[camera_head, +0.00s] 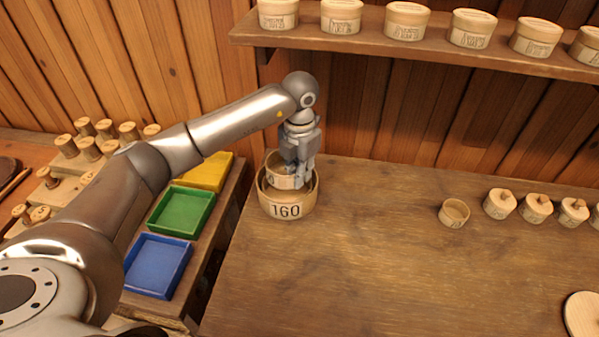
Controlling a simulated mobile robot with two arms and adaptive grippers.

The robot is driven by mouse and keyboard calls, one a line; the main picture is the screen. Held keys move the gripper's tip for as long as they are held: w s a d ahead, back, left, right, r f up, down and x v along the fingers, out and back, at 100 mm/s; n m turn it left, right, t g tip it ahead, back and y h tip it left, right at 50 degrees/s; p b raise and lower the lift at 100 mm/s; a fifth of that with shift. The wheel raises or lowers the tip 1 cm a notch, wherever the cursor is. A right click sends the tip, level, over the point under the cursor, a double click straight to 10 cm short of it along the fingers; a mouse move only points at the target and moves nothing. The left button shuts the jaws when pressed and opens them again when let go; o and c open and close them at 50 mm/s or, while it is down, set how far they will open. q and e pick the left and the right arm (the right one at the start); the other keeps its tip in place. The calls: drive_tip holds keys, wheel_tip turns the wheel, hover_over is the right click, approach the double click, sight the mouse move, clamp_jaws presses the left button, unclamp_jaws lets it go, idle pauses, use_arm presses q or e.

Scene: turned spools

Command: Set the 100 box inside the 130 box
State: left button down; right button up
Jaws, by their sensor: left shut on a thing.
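A round wooden box marked 160 (286,210) stands open at the back left of the table. A smaller round wooden box (279,181) sits within its rim; its label is mostly covered by my gripper, so I cannot read the number. My left gripper (298,184) points down into the 160 box and is shut on the smaller box. Whether another box lies inside is hidden. No box reading 100 or 130 can be made out. A small open box (454,213) stands apart on the right, its label too small to read. My right gripper is out of view.
Several small round boxes with knobbed lids (536,208) stand in a row at the right. A shelf (400,48) above holds several lidded boxes. Blue (157,265), green (181,212) and yellow (206,172) trays lie left of the table. The table's middle (370,260) is clear.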

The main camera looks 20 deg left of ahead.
use_arm(q)
drive_tip(key=shift+f, duration=0.2)
idle(0.6)
drive_tip(key=shift+f+b, duration=0.6)
drive_tip(key=shift+b, duration=0.1)
drive_tip(key=shift+f, duration=0.3)
drive_tip(key=shift+f+b, duration=0.4)
drive_tip(key=shift+b, duration=0.15)
drive_tip(key=shift+f, duration=0.25)
idle(0.3)
drive_tip(key=c, duration=1.5)
unclamp_jaws()
